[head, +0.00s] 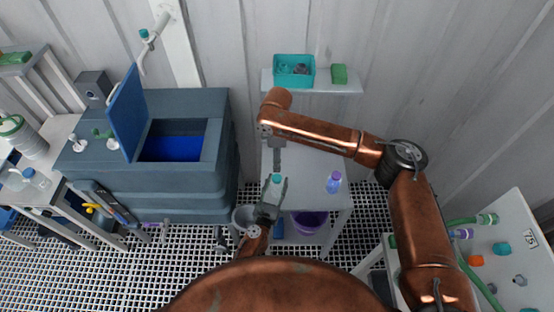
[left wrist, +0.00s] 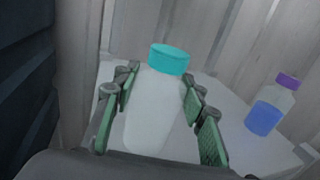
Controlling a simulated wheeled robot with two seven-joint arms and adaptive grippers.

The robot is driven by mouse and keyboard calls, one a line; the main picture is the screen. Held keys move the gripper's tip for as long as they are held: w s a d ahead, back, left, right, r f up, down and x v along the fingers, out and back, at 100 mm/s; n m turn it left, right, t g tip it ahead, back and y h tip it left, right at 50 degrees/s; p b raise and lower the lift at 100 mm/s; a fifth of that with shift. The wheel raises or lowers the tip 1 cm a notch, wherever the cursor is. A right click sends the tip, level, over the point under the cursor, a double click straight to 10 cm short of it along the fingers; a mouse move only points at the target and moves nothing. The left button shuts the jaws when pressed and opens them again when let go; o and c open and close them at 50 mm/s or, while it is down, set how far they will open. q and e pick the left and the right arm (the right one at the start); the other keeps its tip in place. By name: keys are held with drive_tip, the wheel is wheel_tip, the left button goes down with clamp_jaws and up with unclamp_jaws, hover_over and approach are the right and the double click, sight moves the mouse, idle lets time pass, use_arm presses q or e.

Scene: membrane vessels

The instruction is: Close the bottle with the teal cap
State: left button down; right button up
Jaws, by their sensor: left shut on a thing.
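My left gripper (head: 272,193) is shut on a white bottle (left wrist: 152,110), with its green-padded fingers on both sides of the body, as the left wrist view (left wrist: 158,110) shows. The teal cap (left wrist: 170,58) sits on top of the bottle, and it also shows in the head view (head: 277,178). I cannot tell how tightly it is screwed on. The bottle leans slightly in the left wrist view, at the small white table. My right gripper (head: 277,158) points down just beyond the cap in the head view. Its fingers are too small to read.
A bottle with blue liquid and a purple cap (head: 333,182) stands on the table to the right. A teal bin (head: 294,70) and green block (head: 339,74) sit on the wall shelf. A blue tank (head: 218,155) with raised lid stands left. A purple bucket (head: 308,223) is below.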

use_arm(q)
drive_tip(key=c, duration=1.1)
unclamp_jaws()
drive_tip(key=shift+c, duration=0.2)
drive_tip(key=v, duration=1.2)
